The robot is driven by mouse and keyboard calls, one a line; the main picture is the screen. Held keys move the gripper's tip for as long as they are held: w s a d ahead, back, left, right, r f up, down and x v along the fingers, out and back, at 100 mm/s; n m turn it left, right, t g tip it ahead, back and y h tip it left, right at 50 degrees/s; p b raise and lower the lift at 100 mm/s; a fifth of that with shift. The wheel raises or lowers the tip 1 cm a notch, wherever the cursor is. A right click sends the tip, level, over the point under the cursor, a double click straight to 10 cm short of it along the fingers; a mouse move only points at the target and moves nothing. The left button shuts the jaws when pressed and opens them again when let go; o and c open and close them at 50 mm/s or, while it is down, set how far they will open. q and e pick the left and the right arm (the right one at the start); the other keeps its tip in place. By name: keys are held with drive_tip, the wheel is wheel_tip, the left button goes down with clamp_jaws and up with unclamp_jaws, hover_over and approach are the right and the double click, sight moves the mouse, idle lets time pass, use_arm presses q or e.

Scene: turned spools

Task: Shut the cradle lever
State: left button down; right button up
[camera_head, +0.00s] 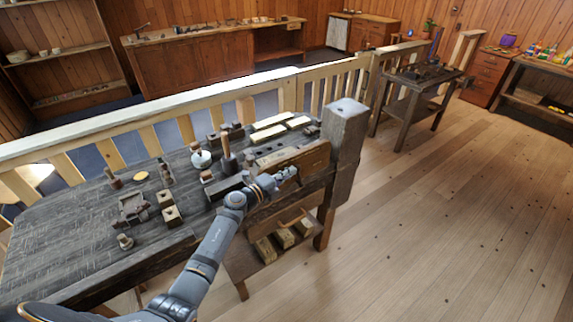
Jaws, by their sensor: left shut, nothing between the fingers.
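A small dark fixture (134,208) with raised sides sits on the left half of the dark workbench (70,250). It looks like the cradle, but it is too small here to tell a lever or its position. My left gripper (287,174) is shut and empty at the bench's right end, in front of a brown wooden board (308,158). It is well to the right of the fixture and apart from it. Whether it touches the board cannot be told. My right gripper is not in view.
Two wooden blocks with holes (172,216) stand beside the fixture. A small metal piece (125,242) lies near the front edge. An upright handled tool (228,160) and a white pot (201,159) stand farther back. A thick post (344,135) rises at the right end. Open floor lies right.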

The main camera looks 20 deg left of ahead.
use_arm(q)
drive_tip(key=shift+w+d+r+p, duration=0.45)
drive_tip(key=shift+w, duration=0.15)
drive_tip(key=shift+w+d+r, duration=0.1)
drive_tip(key=shift+w+d, duration=0.2)
drive_tip(key=shift+w, duration=0.1)
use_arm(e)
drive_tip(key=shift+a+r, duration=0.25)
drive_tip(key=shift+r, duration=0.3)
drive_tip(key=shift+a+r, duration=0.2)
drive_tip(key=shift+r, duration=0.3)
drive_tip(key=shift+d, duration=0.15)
